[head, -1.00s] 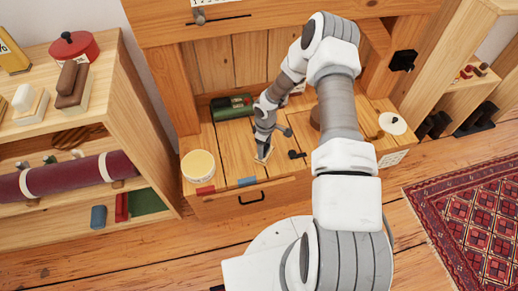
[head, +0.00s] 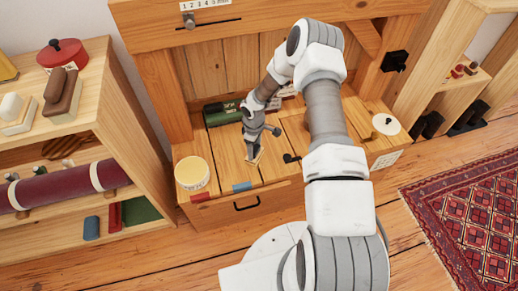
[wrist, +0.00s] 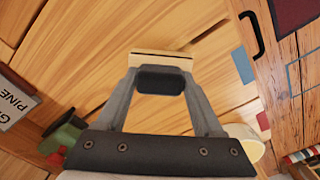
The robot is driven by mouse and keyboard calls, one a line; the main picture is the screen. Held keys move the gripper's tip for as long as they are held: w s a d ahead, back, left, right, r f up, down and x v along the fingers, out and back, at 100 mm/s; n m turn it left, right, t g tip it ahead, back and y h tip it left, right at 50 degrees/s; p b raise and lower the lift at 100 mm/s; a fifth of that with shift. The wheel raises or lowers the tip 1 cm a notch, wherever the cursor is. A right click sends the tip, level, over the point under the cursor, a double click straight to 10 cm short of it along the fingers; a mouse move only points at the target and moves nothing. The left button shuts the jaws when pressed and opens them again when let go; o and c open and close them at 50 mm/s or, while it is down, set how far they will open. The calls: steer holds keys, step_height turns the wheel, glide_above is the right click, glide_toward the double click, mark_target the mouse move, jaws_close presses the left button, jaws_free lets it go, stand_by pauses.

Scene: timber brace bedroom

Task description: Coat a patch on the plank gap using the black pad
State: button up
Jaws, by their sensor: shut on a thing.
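My gripper (head: 253,156) is low over the plank bench top (head: 225,157), pointing down. In the wrist view my gripper (wrist: 161,80) is shut on the black pad (wrist: 161,80), which sits between its fingertips. A pale wooden piece with a thin dark line (wrist: 160,61) shows just past the pad; I cannot tell whether it is part of it. Dark seams run between the planks on both sides of the gripper. The pad and gripper hide the surface beneath, so contact is unclear and no coated patch is discernible.
A white disc (head: 386,124) is at right.

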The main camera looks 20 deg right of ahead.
steer(key=shift+s+a+f, duration=0.1)
steer(key=shift+a+f, duration=0.05)
steer(key=shift+a, duration=0.9)
steer(key=shift+w+b, duration=0.65)
steer(key=shift+w, duration=0.45)
steer(key=shift+d+r, duration=0.15)
steer(key=shift+d, duration=0.85)
steer(key=shift+d+r, duration=0.1)
steer(key=shift+d, duration=0.9)
steer(key=shift+w+f+b, duration=0.15)
steer(key=shift+w+b, duration=0.4)
steer(key=shift+w, duration=0.5)
steer(key=shift+a, duration=2)
steer(key=shift+w, duration=1.1)
steer(key=shift+d, duration=2.05)
steer(key=shift+w, duration=1.05)
steer(key=shift+a, duration=2.05)
step_height(320, 180, up, 6)
steer(key=p, duration=0.3)
